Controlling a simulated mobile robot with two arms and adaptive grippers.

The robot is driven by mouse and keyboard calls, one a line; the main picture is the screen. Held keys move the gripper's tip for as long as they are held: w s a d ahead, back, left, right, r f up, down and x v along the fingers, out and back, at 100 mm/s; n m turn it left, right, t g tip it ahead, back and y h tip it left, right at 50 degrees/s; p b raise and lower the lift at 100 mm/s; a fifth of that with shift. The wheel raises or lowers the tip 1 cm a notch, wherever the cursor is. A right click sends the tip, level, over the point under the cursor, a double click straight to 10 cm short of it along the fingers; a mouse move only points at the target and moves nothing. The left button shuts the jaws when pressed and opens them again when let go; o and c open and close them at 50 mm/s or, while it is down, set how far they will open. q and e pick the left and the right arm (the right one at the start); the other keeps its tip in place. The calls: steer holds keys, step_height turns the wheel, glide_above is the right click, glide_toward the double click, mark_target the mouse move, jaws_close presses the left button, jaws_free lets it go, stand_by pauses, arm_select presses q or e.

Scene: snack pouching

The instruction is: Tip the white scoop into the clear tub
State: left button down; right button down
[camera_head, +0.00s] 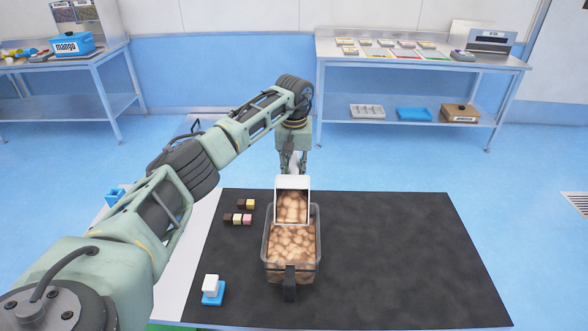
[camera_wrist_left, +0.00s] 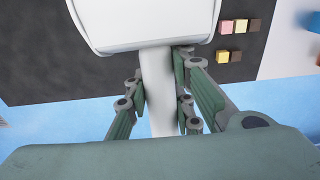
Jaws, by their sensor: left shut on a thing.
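The white scoop (camera_head: 278,183) is over the far part of the clear tub (camera_head: 266,262) in the head view, tilted with its open side toward the camera. Brown nut-like pieces lie in the scoop, and similar pieces fill much of the tub. My left gripper (camera_head: 293,165) is shut on the scoop's handle. In the left wrist view, the fingers of my left gripper (camera_wrist_left: 160,100) sit on both sides of the white handle, with the back of the scoop (camera_wrist_left: 145,22) beyond. Whether the scoop touches the tub is unclear. My right gripper is not in view.
The tub stands on a black mat (camera_head: 410,260), bare on its right side. Several small coloured cubes (camera_head: 238,218) lie left of the tub. A white and blue block piece (camera_head: 212,290) is at the mat's near left. Side tables stand at the back.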

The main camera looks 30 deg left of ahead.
mark_target(293, 169)
arm_select(q)
steer(key=shift+s+d+r+t+y+b, duration=0.25)
steer(key=shift+s+r+t+b, duration=0.25)
steer(key=shift+r+t, duration=0.25)
steer(key=shift+r+b, duration=0.1)
steer(key=shift+b, duration=0.2)
steer(key=r+t+b, duration=0.1)
steer(key=s+r+t+y+b, duration=0.1)
steer(key=b, duration=0.1)
steer(key=shift+d+y, duration=0.25)
steer(key=shift+d, duration=0.05)
steer(key=shift+s+d+r+t+b, duration=0.25)
steer(key=shift+s+r+b, duration=0.1)
steer(key=shift+r+b, duration=0.1)
steer(key=s+d+r+t+y+b, duration=0.1)
steer(key=b, duration=0.1)
steer(key=s+d+r+t+y+b, duration=0.1)
steer(key=s+t+b, duration=0.1)
steer(key=shift+s+r+b, duration=0.1)
steer(key=shift+r+b, duration=0.15)
steer(key=shift+b, duration=0.1)
steer(key=shift+s+d+r+t+y+b, duration=0.4)
steer(key=shift+s+t+b, duration=0.25)
steer(key=shift+b, duration=0.3)
steer(key=shift+s+d+r+t+y+b, duration=0.35)
steer(key=shift+s+d+r+t+b, duration=0.1)
steer(key=shift+s+b, duration=0.4)
steer(key=shift+s+d+r+t+y+b, duration=0.4)
steer(key=shift+s+t+b, duration=0.15)
steer(key=shift+b, duration=0.5)
